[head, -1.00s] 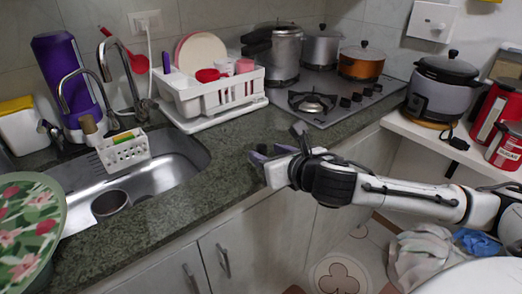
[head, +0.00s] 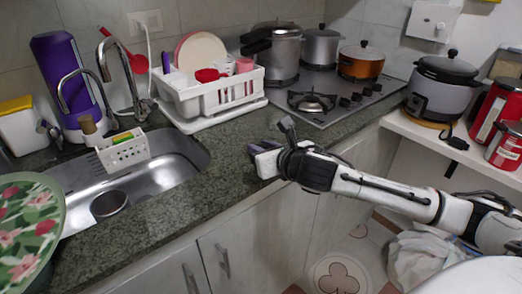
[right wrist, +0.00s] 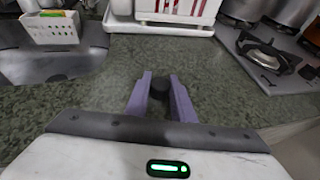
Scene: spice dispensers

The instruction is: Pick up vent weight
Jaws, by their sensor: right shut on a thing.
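The vent weight (right wrist: 160,88) is a small dark cylinder in the right wrist view. It sits between the two purple fingers of my right gripper (right wrist: 160,95), which are shut on it, over the granite counter. In the head view my right gripper (head: 259,147) is above the counter's front edge, in front of the dish rack. The vent weight cannot be made out there. Whether it touches the counter is unclear. My left gripper is not in view.
The white dish rack (head: 215,99) stands behind my right gripper. The stove (head: 340,92) with pots and a pressure cooker (head: 274,52) is behind right. The sink (head: 165,170) is left. The granite counter (head: 226,172) is clear around the gripper.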

